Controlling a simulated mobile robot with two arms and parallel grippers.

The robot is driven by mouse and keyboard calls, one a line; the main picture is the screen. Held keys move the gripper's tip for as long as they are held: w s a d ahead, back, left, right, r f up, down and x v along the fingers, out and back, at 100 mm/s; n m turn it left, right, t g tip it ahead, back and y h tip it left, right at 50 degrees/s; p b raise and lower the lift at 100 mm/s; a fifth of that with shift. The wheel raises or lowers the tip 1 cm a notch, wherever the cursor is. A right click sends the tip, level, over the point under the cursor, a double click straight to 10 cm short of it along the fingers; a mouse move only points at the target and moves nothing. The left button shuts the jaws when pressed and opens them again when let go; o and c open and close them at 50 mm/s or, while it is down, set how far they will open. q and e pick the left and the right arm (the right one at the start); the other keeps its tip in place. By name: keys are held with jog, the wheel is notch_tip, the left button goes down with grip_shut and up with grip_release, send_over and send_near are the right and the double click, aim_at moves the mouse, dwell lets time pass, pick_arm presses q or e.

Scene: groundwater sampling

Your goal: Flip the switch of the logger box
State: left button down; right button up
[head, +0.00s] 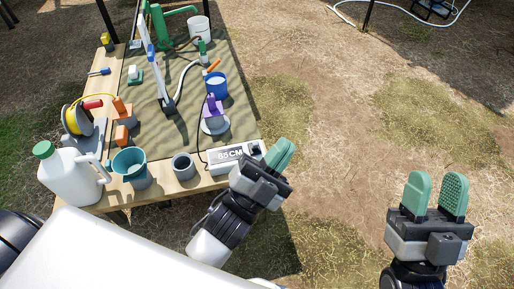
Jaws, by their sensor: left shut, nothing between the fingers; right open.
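The logger box (222,155) is a white box marked "85 CM" at the near right corner of the table. A dark part, which may be its switch, shows at its right end (255,149); its position cannot be told. My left gripper (282,150) is shut and empty, just right of the box's right end, with its green fingertips close to it. Its body hides part of the box's near right side, and I cannot tell whether they touch. My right gripper (435,193) is open and empty, over bare ground far right of the table.
The table (178,188) also holds a grey cup (183,167), a teal cup (131,167), a white jug (72,176), a purple-topped item (213,115) and a blue cup (216,86). A black cable runs to the logger box. The ground to the right is clear.

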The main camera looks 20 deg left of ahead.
pick_arm(q)
jog(key=w+d+f+m+g+y+p, duration=0.2)
jog(key=w+f+m+g+y, duration=0.15)
jog(key=f, duration=0.35)
jog(key=w+d+f+m+g+y+p, duration=0.2)
jog(key=f+m+g+y, duration=0.15)
jog(key=f+y, duration=0.2)
jog(key=s+a+f+m+g+y+p, duration=0.3)
jog(key=a+f+m+g+y, duration=0.1)
jog(key=m+y, duration=0.4)
notch_tip(320, 180, down, 2)
jog(key=a+y, duration=0.1)
jog(key=y, duration=0.1)
jog(key=shift+s+a+f+g+y, duration=0.25)
jog(key=shift+a+g+y, duration=0.05)
pick_arm(e)
notch_tip(320, 180, down, 13)
jog(key=w+d+g+h, duration=0.1)
jog(key=g+h, duration=0.4)
jog(key=g, duration=1)
jog(key=shift+w+d+f+m+h, duration=0.15)
jog(key=shift+w+d+m+h, duration=0.15)
jog(key=shift+d, duration=0.45)
